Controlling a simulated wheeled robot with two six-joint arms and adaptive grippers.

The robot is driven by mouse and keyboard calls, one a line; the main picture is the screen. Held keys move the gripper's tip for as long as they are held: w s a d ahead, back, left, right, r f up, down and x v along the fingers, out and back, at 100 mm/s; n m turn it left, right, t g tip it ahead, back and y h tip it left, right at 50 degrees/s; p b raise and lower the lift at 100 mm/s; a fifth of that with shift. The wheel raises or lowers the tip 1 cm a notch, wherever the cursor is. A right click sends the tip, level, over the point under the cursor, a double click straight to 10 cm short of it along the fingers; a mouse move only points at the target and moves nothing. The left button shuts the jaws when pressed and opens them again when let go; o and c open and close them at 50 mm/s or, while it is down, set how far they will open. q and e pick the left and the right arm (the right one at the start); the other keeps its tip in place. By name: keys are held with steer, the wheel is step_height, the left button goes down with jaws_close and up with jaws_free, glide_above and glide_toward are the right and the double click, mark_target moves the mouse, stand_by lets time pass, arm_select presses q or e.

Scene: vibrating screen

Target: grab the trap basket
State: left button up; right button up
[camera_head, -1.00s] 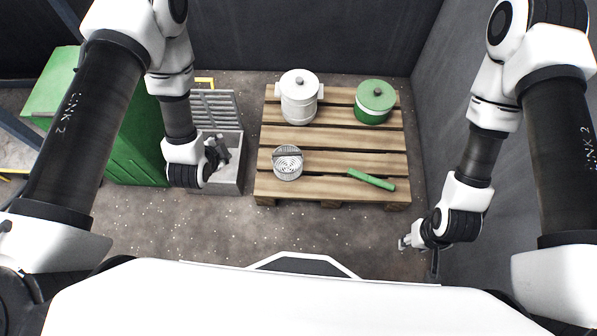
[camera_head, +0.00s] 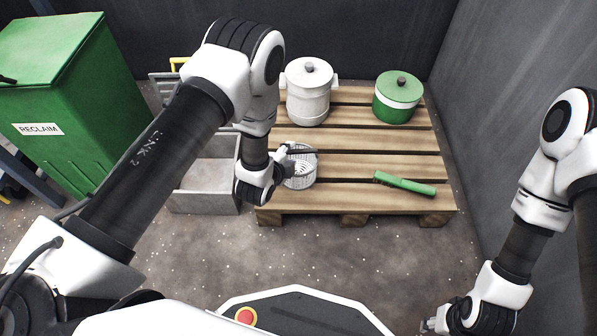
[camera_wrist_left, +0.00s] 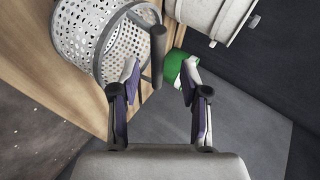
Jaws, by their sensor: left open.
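The trap basket, a light perforated round basket (camera_head: 302,178) with a dark handle, sits on the wooden pallet (camera_head: 345,200). In the left wrist view its holed wall (camera_wrist_left: 84,45) fills the upper left. Its dark handle bar (camera_wrist_left: 157,48) rises in front of and between the fingertips. My left gripper (camera_head: 290,158) is at the basket's left upper side and partly covers it. In the left wrist view this gripper (camera_wrist_left: 160,78) is open, with no visible grip on the handle. My right gripper (camera_head: 432,325) hangs low at the bottom right, away from the basket; its fingers are too small to judge.
A white lidded pot (camera_head: 308,95) and a green lidded pot (camera_head: 398,98) stand at the pallet's back. A green bar-like tool (camera_head: 405,185) lies at front right. A grey open box (camera_head: 205,200) and a green RECLAIM bin (camera_head: 60,95) are left. Dark walls enclose the back and right.

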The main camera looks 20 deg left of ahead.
mark_target(293, 152)
arm_select(q)
steer(key=b+x, duration=0.2)
steer(key=x, duration=0.1)
steer(key=shift+f, duration=0.45)
steer(key=shift+w+d+f, duration=0.1)
steer(key=shift+w, duration=0.3)
arm_select(e)
step_height(293, 152, down, 3)
steer(key=shift+r, duration=0.1)
arm_select(q)
jaws_close()
steer(key=shift+r, duration=0.3)
